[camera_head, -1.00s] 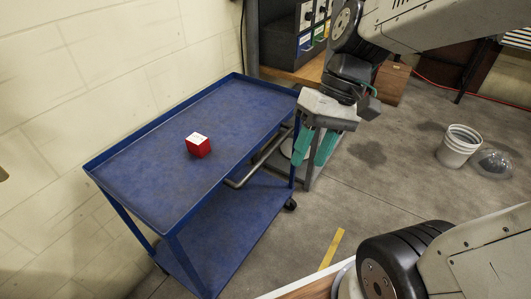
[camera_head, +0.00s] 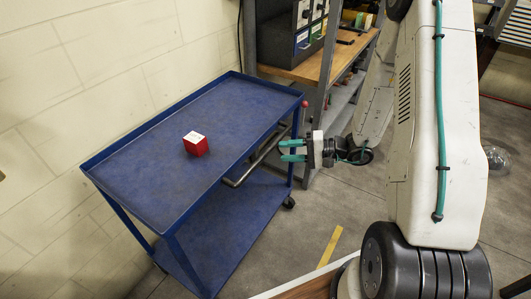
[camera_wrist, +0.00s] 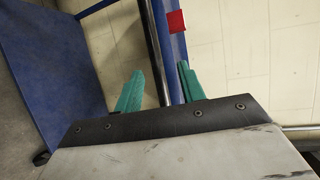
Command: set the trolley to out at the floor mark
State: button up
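The blue trolley (camera_head: 145,205) stands along the wall at the left, with an upper tray and a lower shelf. Its grey handle bar (camera_head: 240,181) runs along the side facing me. My gripper (camera_head: 281,151) points left at this bar with its teal fingers spread and empty. In the wrist view, the dark handle bar (camera_wrist: 153,45) and the blue tray edge (camera_wrist: 177,50) appear in the gap between the fingers (camera_wrist: 160,80). I cannot tell whether the fingertips reach around the bar. A yellow floor mark (camera_head: 330,246) lies on the floor to the right of the trolley.
A red cube (camera_head: 195,144) sits on the upper tray; it also shows in the wrist view (camera_wrist: 176,21). A wooden workbench (camera_head: 300,72) with drawers stands behind the trolley.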

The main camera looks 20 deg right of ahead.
aim_at(266, 153)
jog(key=x, duration=0.7)
jog(key=shift+w+a+f, duration=0.1)
jog(key=shift+w+f, duration=0.25)
jog(key=shift+f, duration=0.1)
grip_shut()
